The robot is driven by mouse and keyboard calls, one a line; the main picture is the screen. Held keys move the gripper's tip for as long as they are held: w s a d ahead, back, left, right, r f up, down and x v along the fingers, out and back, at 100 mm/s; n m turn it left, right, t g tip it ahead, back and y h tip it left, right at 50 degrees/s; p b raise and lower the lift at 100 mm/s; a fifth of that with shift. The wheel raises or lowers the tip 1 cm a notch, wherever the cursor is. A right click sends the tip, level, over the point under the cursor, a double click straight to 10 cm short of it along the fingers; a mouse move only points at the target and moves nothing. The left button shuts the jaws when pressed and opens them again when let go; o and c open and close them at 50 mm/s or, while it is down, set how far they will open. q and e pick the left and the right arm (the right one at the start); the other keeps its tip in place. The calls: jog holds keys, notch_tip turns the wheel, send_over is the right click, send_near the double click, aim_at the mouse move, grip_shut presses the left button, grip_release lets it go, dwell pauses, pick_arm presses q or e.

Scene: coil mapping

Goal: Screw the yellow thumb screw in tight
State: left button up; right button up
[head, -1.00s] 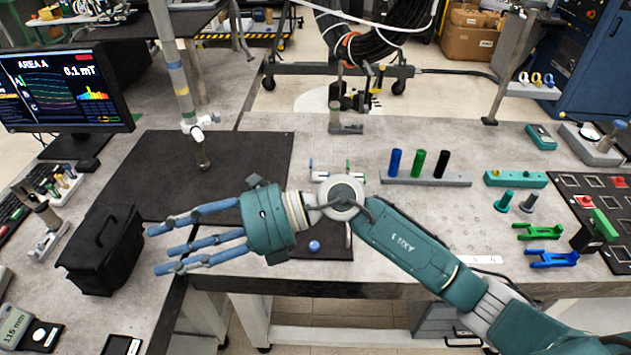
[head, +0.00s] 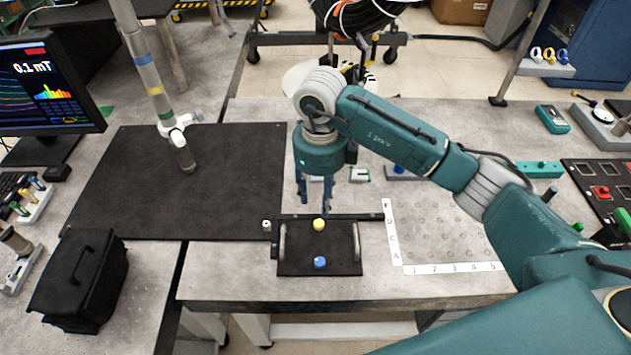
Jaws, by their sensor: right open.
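The yellow thumb screw (head: 319,225) sits at the back middle of a small black plate (head: 300,267) near the table's front edge. A blue thumb screw (head: 320,262) sits in front of it on the same plate. My right gripper (head: 325,210) points down just above and behind the yellow screw, its fingers apart and empty. From this angle I cannot tell whether a fingertip touches the screw. How deep the yellow screw sits is too small to tell. My left gripper is not in view.
Grey handles stand at both sides of the small plate. A large black mat (head: 190,215) lies to the left, with a grey post above it. A hole grid (head: 435,225) with a numbered white strip lies to the right. A black case (head: 80,275) stands at the front left.

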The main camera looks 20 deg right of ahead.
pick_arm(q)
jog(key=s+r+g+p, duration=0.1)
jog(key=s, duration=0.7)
pick_arm(e)
send_over(319, 223)
jog(key=f, duration=0.4)
jog(key=shift+s+f, duration=0.2)
jog(key=shift+f, duration=0.1)
jog(key=f, duration=0.2)
jog(key=f+p, duration=0.1)
jog(key=f, duration=0.1)
jog(key=shift+w+f, duration=0.2)
jog(key=shift+f, duration=0.15)
jog(key=c, duration=0.4)
grip_shut()
jog(key=shift+c, duration=1.9)
grip_release()
grip_shut()
jog(key=shift+m, duration=0.4)
jog(key=m, duration=0.6)
jog(key=shift+m, duration=0.3)
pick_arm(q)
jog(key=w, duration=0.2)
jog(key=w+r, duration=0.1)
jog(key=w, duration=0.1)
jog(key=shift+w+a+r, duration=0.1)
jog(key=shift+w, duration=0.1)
pick_arm(e)
jog(key=m, duration=0.4)
jog(key=shift+f, duration=0.15)
